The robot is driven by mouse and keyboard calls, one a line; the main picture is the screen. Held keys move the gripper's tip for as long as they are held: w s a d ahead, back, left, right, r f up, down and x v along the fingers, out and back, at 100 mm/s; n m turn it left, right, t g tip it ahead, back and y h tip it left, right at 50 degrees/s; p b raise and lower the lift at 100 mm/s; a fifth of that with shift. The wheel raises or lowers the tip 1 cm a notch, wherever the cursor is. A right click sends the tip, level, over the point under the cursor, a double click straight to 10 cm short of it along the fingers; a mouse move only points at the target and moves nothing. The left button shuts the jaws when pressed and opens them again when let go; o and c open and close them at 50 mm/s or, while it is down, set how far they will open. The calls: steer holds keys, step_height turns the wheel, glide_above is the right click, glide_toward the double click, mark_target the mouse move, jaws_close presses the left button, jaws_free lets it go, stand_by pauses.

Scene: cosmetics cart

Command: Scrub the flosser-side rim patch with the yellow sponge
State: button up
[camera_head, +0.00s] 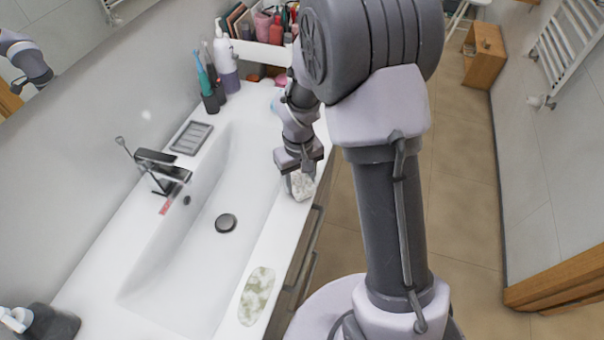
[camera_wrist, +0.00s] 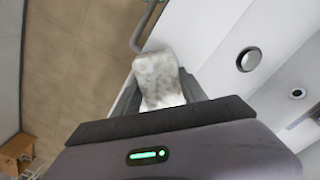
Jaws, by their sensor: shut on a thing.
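My gripper (camera_head: 300,180) is over the sink's right rim, pointing down. It is shut on a mottled whitish-grey block (camera_wrist: 158,78), the sponge by its place and shape; no yellow shows on it. The block also shows below the fingers in the head view (camera_head: 302,187), at the rim; I cannot tell whether it presses on the surface. Any patch under it is hidden. A green-and-white blotchy patch (camera_head: 257,295) lies on the rim nearer the camera. Slim upright devices with teal tops (camera_head: 209,92) stand at the far corner; I cannot tell whether one is the flosser.
The white basin (camera_head: 175,270) with a dark drain (camera_head: 226,223) is left of my gripper. A faucet (camera_head: 165,170) and a grey soap dish (camera_head: 191,138) are on the left rim. Bottles (camera_head: 227,68) stand at the back. A dark dispenser (camera_head: 45,322) is at front left.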

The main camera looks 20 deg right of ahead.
steer(key=w+d, duration=0.1)
steer(key=w+d+p, duration=0.1)
steer(key=w, duration=0.1)
steer(key=shift+w+d+r, duration=0.1)
steer(key=shift+w+d, duration=0.05)
steer(key=shift+d, duration=0.05)
steer(key=shift+w+d+p, duration=0.35)
steer(key=shift+w+d, duration=0.5)
steer(key=shift+w, duration=0.25)
steer(key=shift+w+d+p, duration=0.35)
steer(key=shift+w+d, duration=0.45)
steer(key=shift+w, duration=0.3)
step_height(320, 180, up, 7)
steer(key=p, duration=0.5)
steer(key=shift+w, duration=0.1)
